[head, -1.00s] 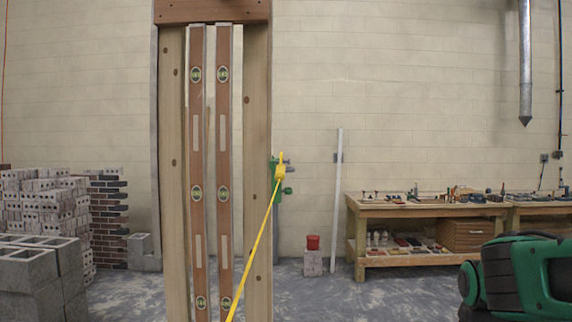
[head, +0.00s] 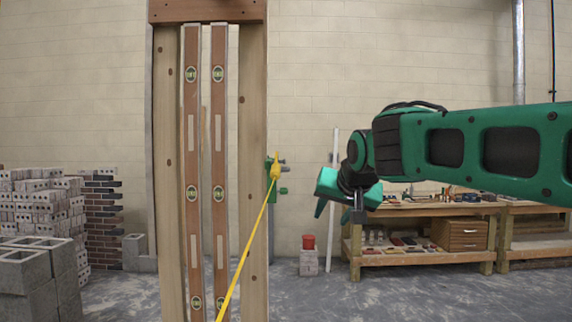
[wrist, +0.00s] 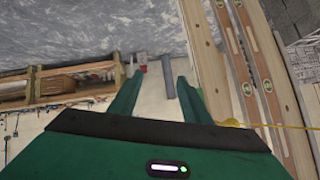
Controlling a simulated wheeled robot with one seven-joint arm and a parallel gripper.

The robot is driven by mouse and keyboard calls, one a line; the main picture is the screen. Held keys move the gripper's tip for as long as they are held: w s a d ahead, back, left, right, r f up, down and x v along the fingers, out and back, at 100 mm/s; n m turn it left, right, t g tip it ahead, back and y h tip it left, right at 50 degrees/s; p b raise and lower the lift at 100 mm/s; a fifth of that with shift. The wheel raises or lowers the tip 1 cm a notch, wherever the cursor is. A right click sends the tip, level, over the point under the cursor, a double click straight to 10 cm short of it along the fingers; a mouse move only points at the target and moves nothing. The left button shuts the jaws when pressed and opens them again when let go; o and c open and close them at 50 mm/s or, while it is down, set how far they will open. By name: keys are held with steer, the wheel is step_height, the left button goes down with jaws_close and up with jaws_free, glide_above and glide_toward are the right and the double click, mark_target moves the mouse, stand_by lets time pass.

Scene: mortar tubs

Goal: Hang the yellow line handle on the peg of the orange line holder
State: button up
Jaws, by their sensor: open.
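The yellow line handle (head: 276,170) is at the right side of the wooden post, in front of a green fitting (head: 272,195). A taut yellow line (head: 247,250) runs from it down and left. Whether the handle hangs on the fitting or only passes before it, I cannot tell. In the wrist view the handle (wrist: 231,123) shows right of my fingers, partly hidden by the gripper body. My gripper (head: 338,212) is open and empty, right of the handle and apart from it. Its two fingers (wrist: 157,98) are spread. I make out no orange line holder or its peg.
A timber frame (head: 252,150) with two long brown levels (head: 219,150) stands left of the handle. A workbench (head: 425,258) with tools stands behind my arm. Block stacks (head: 35,215) are at left. A red bucket (head: 308,241) sits on blocks; a white pole (head: 334,240) leans nearby.

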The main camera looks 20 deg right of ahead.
mark_target(279, 167)
steer(key=w+a+r+t+y, duration=0.2)
steer(key=w+a+r+t, duration=0.3)
steer(key=a+r, duration=0.65)
steer(key=shift+g, duration=0.6)
steer(key=x, duration=0.3)
steer(key=d+r+x, duration=0.1)
steer(key=x, duration=0.3)
steer(key=d+x, duration=0.1)
steer(key=x, duration=0.3)
steer(key=shift+w+r, duration=0.2)
steer(key=shift+w, duration=0.25)
steer(key=shift+c, duration=0.5)
jaws_close()
steer(key=shift+w+d+r, duration=0.2)
steer(key=shift+w, duration=0.45)
steer(key=shift+d, duration=0.1)
steer(key=s+d, duration=0.2)
steer(key=d, duration=0.6)
steer(key=shift+s, duration=0.3)
